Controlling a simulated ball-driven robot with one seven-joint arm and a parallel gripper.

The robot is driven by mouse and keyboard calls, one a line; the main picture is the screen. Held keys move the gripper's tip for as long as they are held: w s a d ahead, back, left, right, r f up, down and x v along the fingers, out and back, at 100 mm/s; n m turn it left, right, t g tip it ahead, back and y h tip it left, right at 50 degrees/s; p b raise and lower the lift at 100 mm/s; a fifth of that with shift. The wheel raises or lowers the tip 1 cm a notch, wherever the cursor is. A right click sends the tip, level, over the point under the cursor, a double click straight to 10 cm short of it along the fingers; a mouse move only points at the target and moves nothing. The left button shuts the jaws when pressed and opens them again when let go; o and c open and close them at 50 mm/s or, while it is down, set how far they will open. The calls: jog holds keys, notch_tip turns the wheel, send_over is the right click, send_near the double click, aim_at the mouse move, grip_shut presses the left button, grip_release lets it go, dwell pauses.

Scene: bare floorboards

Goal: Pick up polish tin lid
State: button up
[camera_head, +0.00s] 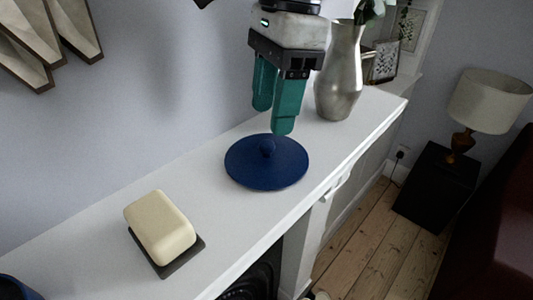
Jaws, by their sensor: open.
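The polish tin lid is most likely the blue round disc (266,164) with a small knob on top, lying flat on the white mantel shelf. My gripper (273,118) points down above the far side of the lid, its two green fingers apart and empty. The fingertips appear a little above the knob; the exact gap cannot be told from this one view.
A cream block (160,226) on a dark tray (190,258) stands nearer on the white shelf (85,240). A silver vase (340,80) with leaves stands close behind my gripper at right. A blue object (14,289) shows at bottom left. The shelf's front edge drops to floorboards.

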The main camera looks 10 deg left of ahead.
aim_at(267, 143)
jog(key=shift+s+a+f+p, duration=0.15)
jog(key=shift+s+f+p, duration=0.1)
jog(key=shift+f, duration=0.95)
jog(key=shift+s+a+f+p, duration=0.1)
jog(key=shift+f+p, duration=0.1)
jog(key=shift+f, duration=0.95)
jog(key=shift+c, duration=0.3)
grip_shut()
